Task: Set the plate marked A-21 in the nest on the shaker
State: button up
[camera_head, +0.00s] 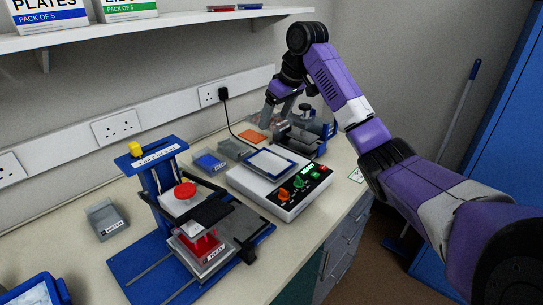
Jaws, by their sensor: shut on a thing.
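The shaker is a white box (317,190) with coloured knobs and a small display, in the middle of the bench. Its nest (291,174) is a blue-edged frame on top with a pale, flat middle. My gripper (278,116) is past the shaker's far end, low over the bench. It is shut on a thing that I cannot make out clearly. Grey plate-like pieces (298,138) are close by its fingers, in and around a blue-sided stand (327,128). No A-21 mark can be read, so I cannot tell which plate bears it.
A blue press (150,185) with a red knob stands left of the shaker. A blue-topped block (208,162), a grey block (235,149) and an orange flat piece (253,137) lie behind the shaker. A grey labelled block (107,220) is at left. A shelf (190,18) overhangs the back.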

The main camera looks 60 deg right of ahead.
aim_at(272, 164)
notch_tip(272, 164, down, 14)
jog(key=shift+f+p, duration=0.15)
jog(key=shift+p, duration=0.6)
jog(key=shift+f, duration=0.2)
jog(key=o, duration=1.3)
jog(key=shift+o, duration=0.2)
jog(key=shift+s+r, duration=0.1)
jog(key=shift+r, duration=0.4)
jog(key=b+v, duration=0.1)
jog(key=v, duration=1)
jog(key=shift+s+b, duration=0.2)
jog(key=shift+b, duration=0.2)
jog(key=shift+r, duration=0.15)
